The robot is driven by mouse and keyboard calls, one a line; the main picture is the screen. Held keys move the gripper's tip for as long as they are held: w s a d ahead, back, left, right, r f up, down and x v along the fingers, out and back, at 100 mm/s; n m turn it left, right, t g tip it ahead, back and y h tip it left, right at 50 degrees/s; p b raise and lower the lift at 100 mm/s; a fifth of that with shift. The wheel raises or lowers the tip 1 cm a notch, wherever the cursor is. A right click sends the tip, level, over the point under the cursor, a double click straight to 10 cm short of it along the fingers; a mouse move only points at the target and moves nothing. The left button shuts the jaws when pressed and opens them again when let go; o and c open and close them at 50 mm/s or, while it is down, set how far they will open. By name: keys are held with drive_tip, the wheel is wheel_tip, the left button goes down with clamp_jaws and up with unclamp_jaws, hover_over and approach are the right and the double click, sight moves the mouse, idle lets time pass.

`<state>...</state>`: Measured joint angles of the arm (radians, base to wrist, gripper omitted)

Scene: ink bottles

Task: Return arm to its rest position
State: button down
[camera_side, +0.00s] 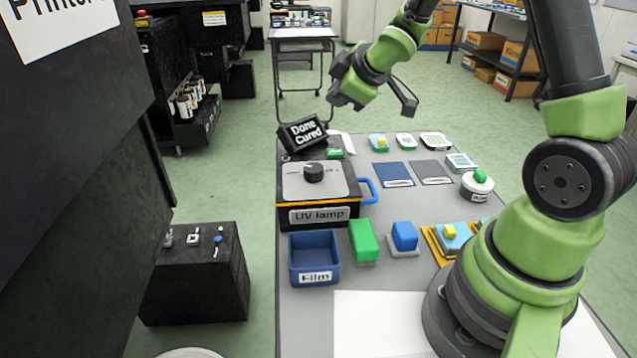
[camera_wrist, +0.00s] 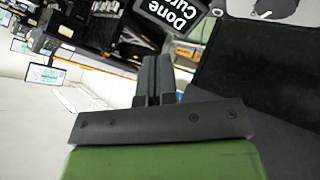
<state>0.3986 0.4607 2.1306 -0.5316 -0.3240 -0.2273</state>
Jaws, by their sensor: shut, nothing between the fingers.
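My arm is green and dark grey, with its base at the right front of the grey table (camera_side: 310,315) in the side view. My gripper (camera_side: 334,97) is raised in the air above the far end of the table, left of the arm's base. It touches nothing. In the wrist view, the two dark fingers of my gripper (camera_wrist: 154,62) lie side by side, shut and empty. A black sign reading "Done Cured" (camera_side: 303,133) stands below my gripper; it also shows in the wrist view (camera_wrist: 172,14), beyond the fingers.
The UV lamp box (camera_side: 290,200) with a dark knob, a blue Film bin (camera_side: 314,272), a green block (camera_side: 363,240) and a blue block (camera_side: 404,236) are on the table. A round white button unit (camera_side: 476,192) stands at right. A dark printer cabinet (camera_side: 70,200) fills the left.

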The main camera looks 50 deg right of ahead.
drive_tip(key=s+a+r+m, duration=0.6)
drive_tip(key=s+r, duration=0.3)
drive_tip(key=r, duration=0.1)
drive_tip(key=s+a+r+m+g+y, duration=0.1)
drive_tip(key=s+a+m+y, duration=0.2)
drive_tip(key=s+a, duration=0.6)
drive_tip(key=s+m, duration=0.1)
drive_tip(key=s, duration=0.2)
drive_tip(key=shift+s+r+m+g+y, duration=0.3)
drive_tip(key=shift+s+r, duration=0.05)
idle(3.9)
